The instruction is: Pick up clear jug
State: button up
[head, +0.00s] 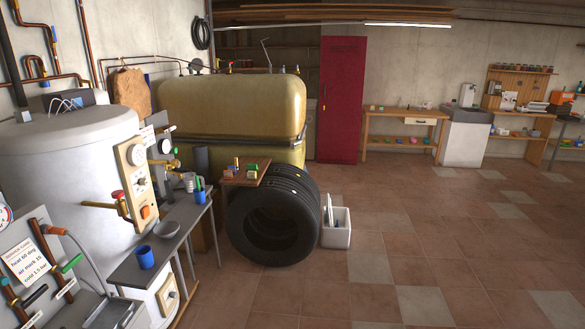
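I cannot make out a clear jug for certain in the head view. A small pale container (188,182) stands at the far end of the narrow grey bench (140,272), but it is too small to identify. Beside it is a blue cup holding green-topped items (200,193). My gripper is not in view.
A black tyre (238,237) stands right of the bench, with a wooden board (240,179) above it. A white bin (336,238) is beside it. A white boiler (75,170) is at left. The tiled floor (440,245) at right is clear.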

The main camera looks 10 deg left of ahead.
aim_at(194, 183)
jog(key=i+u, duration=0.2)
jog(key=i, duration=0.35)
jog(key=i+u, duration=0.2)
jog(key=i, duration=0.3)
jog(key=i+l+u, duration=0.2)
jog(key=i, duration=0.35)
jog(key=i+l+u, duration=0.2)
jog(key=i, duration=0.35)
jog(key=i+j, duration=0.2)
jog(key=i, duration=0.35)
jog(key=i+j+u, duration=0.1)
jog(key=i, duration=0.5)
jog(key=i+j, duration=0.25)
jog(key=i, duration=0.3)
jog(key=i+j+u, duration=0.1)
jog(key=i, duration=0.5)
jog(key=i+j+z, duration=0.1)
jog(key=i, duration=0.25)
jog(key=i+j+z, duration=0.1)
jog(key=i+j, duration=0.2)
